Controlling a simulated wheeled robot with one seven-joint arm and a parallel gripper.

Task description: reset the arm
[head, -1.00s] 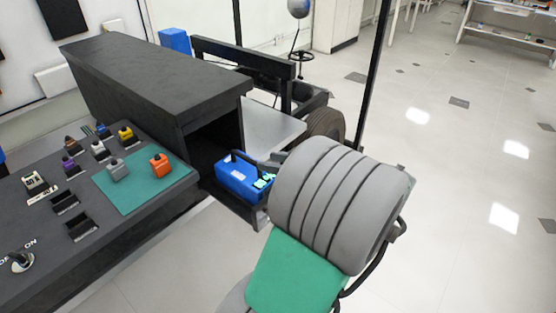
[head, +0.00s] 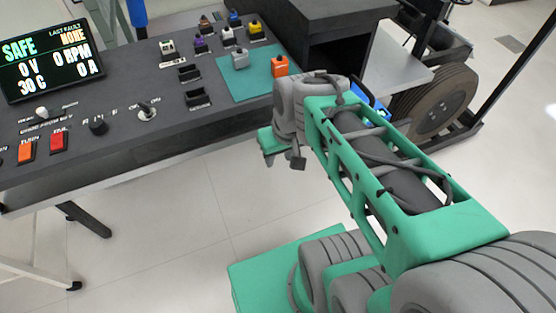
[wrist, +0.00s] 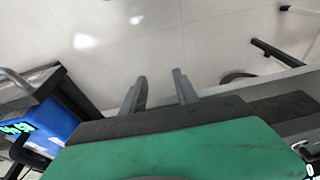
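My gripper (head: 284,160) shows in the head view in front of the console's front edge, at the end of my green and grey arm. In the wrist view my gripper (wrist: 160,90) has its two grey fingers apart, with bare floor between them and nothing held. The fingers touch nothing that I can see.
The dark console (head: 130,90) carries a lit screen (head: 48,60) reading SAFE, switches, and several small coloured blocks. A blue box (wrist: 45,130) lies left in the wrist view. Floor in front is clear.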

